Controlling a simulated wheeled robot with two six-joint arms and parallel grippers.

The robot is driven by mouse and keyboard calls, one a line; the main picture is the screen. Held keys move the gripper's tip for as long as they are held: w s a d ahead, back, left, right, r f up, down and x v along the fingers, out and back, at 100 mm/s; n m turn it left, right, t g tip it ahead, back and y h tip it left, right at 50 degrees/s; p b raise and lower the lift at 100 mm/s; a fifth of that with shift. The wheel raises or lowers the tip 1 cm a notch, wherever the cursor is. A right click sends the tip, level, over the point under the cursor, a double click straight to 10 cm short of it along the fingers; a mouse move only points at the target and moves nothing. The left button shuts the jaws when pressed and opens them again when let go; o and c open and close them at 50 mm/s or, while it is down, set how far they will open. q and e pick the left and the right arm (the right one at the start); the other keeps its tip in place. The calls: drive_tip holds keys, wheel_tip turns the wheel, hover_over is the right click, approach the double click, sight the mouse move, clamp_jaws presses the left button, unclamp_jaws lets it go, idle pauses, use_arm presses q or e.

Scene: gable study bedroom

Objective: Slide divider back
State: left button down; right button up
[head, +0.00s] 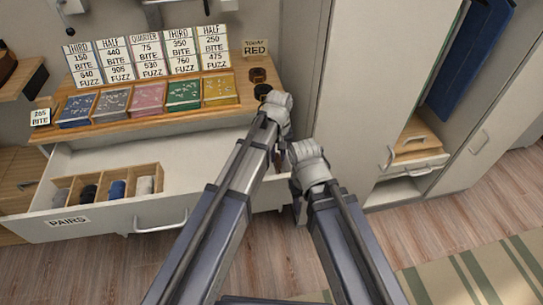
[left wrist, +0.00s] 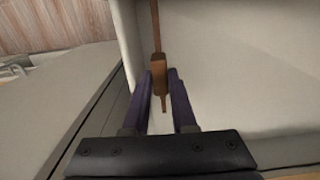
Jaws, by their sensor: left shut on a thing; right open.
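The drawer (head: 190,152) labelled PAIRS is pulled open below the counter. In the left wrist view, a thin brown wooden divider (left wrist: 156,28) runs upright against the drawer's pale inside, with a thicker brown block (left wrist: 160,78) at its near end. My left gripper (left wrist: 163,82) has its fingers on either side of that block and is shut on it. In the head view my left gripper (head: 277,148) is at the drawer's right end, its fingers mostly hidden by my arm. My right gripper (head: 299,205) is open beside it, lower and to the right, fingers hardly visible.
A wooden organiser (head: 72,184) with several compartments of rolled socks sits at the drawer's left; the drawer's middle is bare. Above, the counter (head: 165,121) holds coloured trays and price cards. A tall cabinet (head: 365,90) stands close on the right.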

use_arm(q)
drive_tip(key=c, duration=0.7)
unclamp_jaws()
